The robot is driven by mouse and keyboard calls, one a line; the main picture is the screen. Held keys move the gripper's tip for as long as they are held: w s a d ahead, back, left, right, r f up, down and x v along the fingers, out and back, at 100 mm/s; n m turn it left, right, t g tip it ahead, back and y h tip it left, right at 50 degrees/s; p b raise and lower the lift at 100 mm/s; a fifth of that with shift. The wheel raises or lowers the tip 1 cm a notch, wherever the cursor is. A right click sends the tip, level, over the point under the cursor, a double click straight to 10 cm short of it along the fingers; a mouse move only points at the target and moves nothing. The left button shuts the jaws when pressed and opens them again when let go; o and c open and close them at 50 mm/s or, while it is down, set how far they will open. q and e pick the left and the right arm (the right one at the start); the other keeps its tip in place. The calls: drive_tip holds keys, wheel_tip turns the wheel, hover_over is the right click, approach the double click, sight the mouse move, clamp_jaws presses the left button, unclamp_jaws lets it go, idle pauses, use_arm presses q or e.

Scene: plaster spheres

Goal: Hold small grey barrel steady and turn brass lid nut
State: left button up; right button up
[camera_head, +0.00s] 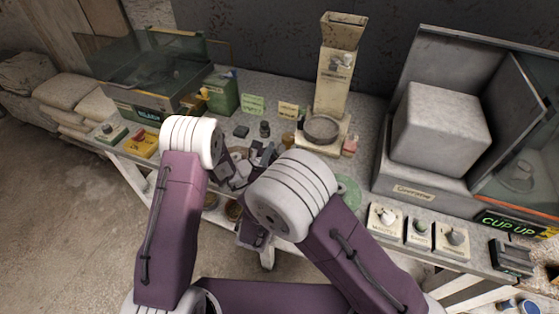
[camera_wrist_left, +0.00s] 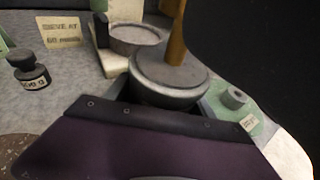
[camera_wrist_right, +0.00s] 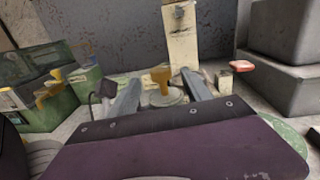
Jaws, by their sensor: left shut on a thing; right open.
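The small grey barrel (camera_wrist_left: 165,82) stands upright in the left wrist view, with a round flat lid. The brass lid nut (camera_wrist_left: 177,35) rises from the middle of that lid. My left gripper (camera_wrist_left: 165,98) is shut on the barrel, low on its sides; its fingertips are mostly hidden. In the right wrist view the brass nut (camera_wrist_right: 161,78) shows a broad head on a narrower stem. My right gripper (camera_wrist_right: 161,92) is open, one finger on each side of the nut, with gaps visible. In the head view my arms largely hide the barrel.
A sieve stand (camera_head: 334,80) with a round pan rises behind. A grey block machine (camera_head: 438,130) stands on the right, a glass-topped box (camera_head: 150,75) at back left. A dark weight (camera_wrist_left: 29,70) and a green disc (camera_head: 347,190) lie nearby.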

drive_tip(key=v, duration=0.5)
drive_tip(key=shift+s, duration=0.3)
